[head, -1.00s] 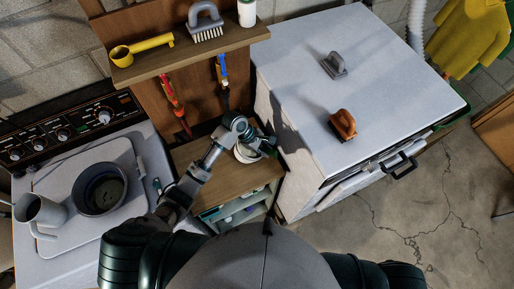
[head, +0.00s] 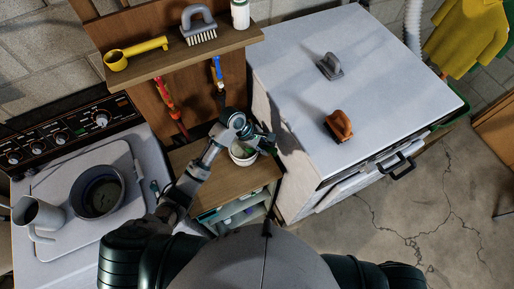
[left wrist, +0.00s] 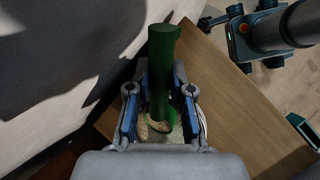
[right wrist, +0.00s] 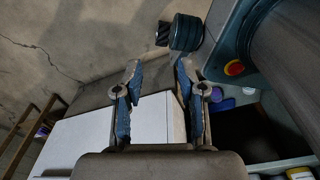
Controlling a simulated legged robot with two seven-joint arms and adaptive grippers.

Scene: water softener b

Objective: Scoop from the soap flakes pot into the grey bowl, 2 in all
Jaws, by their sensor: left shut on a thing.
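My left gripper (head: 258,139) is over the small white pot (head: 240,159) on the wooden stand. In the left wrist view it is shut on a green scoop (left wrist: 163,55), whose handle stands up between the blue finger pads. The scoop's lower end is at the pale flakes in the pot, partly hidden by the fingers; I cannot tell how full it is. The grey bowl (head: 82,207) stands on the white top at left, with something dark greenish inside. My right gripper (right wrist: 158,80) shows in its wrist view, open and empty, away from the pot.
A grey jug (head: 36,214) stands left of the bowl. A shelf (head: 190,57) above the stand holds a yellow scoop (head: 140,51), a brush (head: 199,26) and a white bottle (head: 240,15). A white chest (head: 390,85) with two brushes stands right of the pot.

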